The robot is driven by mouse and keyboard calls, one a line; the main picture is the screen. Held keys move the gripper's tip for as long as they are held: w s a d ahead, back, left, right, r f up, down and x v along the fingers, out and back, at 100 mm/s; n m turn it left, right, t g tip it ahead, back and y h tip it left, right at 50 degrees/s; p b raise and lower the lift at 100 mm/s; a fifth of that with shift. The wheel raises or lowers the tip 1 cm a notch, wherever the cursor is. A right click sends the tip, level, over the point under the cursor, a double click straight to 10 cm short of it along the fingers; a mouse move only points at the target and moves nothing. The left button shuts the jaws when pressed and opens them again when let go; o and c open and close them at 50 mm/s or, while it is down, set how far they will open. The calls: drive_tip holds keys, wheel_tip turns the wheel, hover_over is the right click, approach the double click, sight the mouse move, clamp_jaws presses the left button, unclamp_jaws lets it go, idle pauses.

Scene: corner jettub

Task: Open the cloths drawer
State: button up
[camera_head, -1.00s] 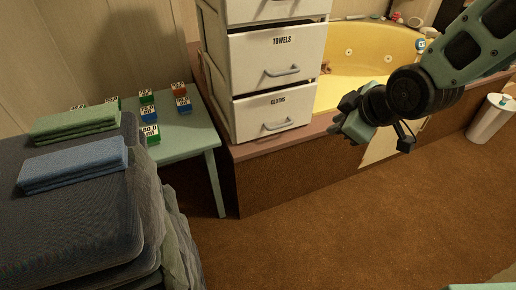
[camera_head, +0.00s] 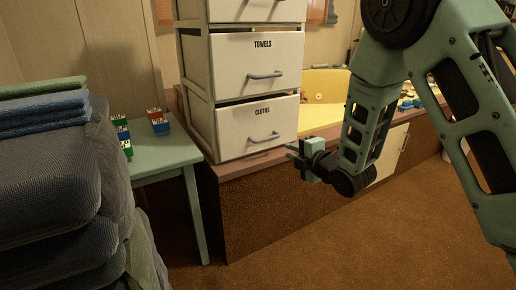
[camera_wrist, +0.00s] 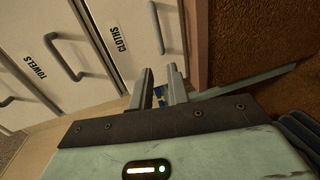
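The cloths drawer (camera_head: 258,127) is the lowest white drawer in the head view, labelled CLOTHS, and is shut. Its grey bar handle (camera_head: 263,137) runs across the middle of the front. My gripper (camera_head: 292,152) is to the right of and a little below that handle, apart from it. In the wrist view the cloths drawer (camera_wrist: 128,25) and its handle (camera_wrist: 157,28) lie at the top. My gripper (camera_wrist: 160,77) shows two separated fingers there with nothing held between them. The handle is beyond the fingertips.
The towels drawer (camera_head: 258,65) is shut above. The unit stands on a brown wooden ledge (camera_head: 230,171) beside a yellow tub (camera_head: 322,84). A green table (camera_head: 170,155) with small blocks and a stack of dark cushions (camera_head: 50,190) stand left. Carpet (camera_head: 330,250) is clear in front.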

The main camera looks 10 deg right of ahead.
sight(264, 141)
drive_tip(key=b+x, duration=0.5)
drive_tip(key=x, duration=1)
drive_tip(key=shift+w+a+f, duration=0.1)
drive_tip(key=shift+w, duration=0.15)
drive_tip(key=shift+w+a, duration=0.15)
drive_tip(key=shift+w, duration=0.3)
clamp_jaws()
